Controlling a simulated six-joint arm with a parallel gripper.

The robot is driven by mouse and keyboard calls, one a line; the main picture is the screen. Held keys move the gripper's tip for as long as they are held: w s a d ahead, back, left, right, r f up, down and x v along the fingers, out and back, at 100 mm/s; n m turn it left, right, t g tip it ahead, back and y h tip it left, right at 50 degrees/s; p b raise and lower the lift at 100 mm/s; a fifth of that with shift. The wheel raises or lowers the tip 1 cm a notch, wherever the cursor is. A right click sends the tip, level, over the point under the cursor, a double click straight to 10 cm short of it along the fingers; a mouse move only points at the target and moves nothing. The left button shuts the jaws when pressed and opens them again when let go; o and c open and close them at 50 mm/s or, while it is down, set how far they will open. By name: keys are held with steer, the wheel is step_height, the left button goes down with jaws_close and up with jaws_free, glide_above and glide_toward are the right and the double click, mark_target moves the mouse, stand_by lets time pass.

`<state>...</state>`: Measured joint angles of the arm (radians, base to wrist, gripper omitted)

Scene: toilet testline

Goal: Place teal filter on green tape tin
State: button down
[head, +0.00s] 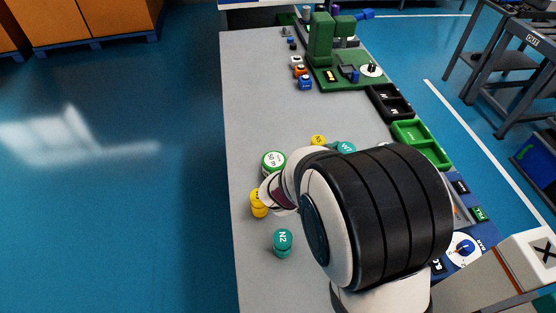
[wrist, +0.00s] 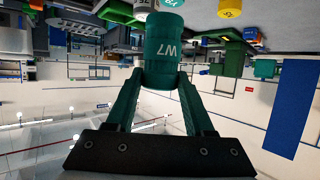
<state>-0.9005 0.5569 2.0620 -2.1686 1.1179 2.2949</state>
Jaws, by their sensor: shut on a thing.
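The teal filter (wrist: 165,48), a cylinder labelled W7, is between the two fingers of my gripper (wrist: 163,82) in the wrist view. My gripper is shut on it. In the head view my arm hides the gripper; a teal top marked W7 (head: 346,148) shows just beyond the arm. The green tape tin (head: 273,162), with a white labelled top, stands on the grey bench to the left of the arm in the head view. The W7 top is to the right of the tin and apart from it. I cannot tell the height of the filter above the bench.
Yellow cylinders (head: 258,203) stand near the tin, with another yellow one (head: 318,140) behind. A teal cylinder marked N2 (head: 282,241) stands nearer. Green trays (head: 421,143) and black trays (head: 390,101) line the right edge. The bench's left side (head: 248,110) is clear.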

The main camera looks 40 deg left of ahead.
steer(key=w+a+r+n+y, duration=0.2)
steer(key=a+r+n+y, duration=0.15)
steer(key=a, duration=0.35)
glide_above(271, 164)
step_height(271, 164, down, 7)
steer(key=shift+w+f+y, duration=0.2)
steer(key=shift+f+y, duration=0.05)
steer(key=shift+f, duration=1.7)
steer(key=shift+c, duration=1.4)
jaws_free()
steer(key=shift+f, duration=0.1)
steer(key=shift+s+r, duration=0.2)
steer(key=v, duration=1.1)
steer(key=shift+s+r, duration=0.2)
steer(key=shift+s, duration=0.05)
